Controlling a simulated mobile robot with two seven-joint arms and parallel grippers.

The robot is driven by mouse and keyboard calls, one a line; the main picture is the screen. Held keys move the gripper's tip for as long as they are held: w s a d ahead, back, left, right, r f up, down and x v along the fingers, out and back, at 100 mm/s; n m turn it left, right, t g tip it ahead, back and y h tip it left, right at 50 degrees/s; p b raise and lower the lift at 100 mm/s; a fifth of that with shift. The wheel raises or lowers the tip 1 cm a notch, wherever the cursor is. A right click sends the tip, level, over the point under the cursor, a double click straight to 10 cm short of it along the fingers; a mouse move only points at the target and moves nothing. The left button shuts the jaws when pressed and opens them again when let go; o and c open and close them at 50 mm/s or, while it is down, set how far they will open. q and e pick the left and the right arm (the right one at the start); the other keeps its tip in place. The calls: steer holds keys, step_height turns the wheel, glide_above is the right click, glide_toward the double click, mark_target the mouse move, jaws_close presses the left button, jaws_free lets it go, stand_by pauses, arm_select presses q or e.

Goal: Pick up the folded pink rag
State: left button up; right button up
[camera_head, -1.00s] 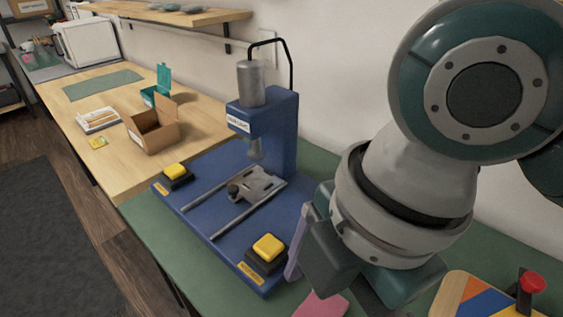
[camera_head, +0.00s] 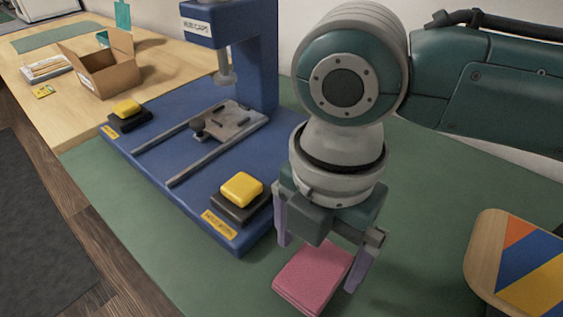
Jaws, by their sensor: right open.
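The folded pink rag (camera_head: 312,277) lies on the green mat (camera_head: 424,222) in the lower middle of the head view, right of the blue press. My right gripper (camera_head: 320,254) is open, with its two purple fingers apart. It points down over the rag, with one finger left of the rag and the other at its right edge. I cannot tell how far the fingertips are above the mat. The gripper body hides the far edge of the rag. My left gripper is not in view.
A blue press (camera_head: 172,164) with yellow buttons (camera_head: 241,188) stands close left of the gripper. A board with coloured stripes (camera_head: 520,262) lies at the right. An open cardboard box (camera_head: 104,72) stands on the wooden table at the back left. Green mat is bare between rag and striped board.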

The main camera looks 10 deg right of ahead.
mark_target(314, 271)
step_height(314, 271, down, 3)
steer(key=shift+r, duration=0.15)
steer(key=c, duration=1.2)
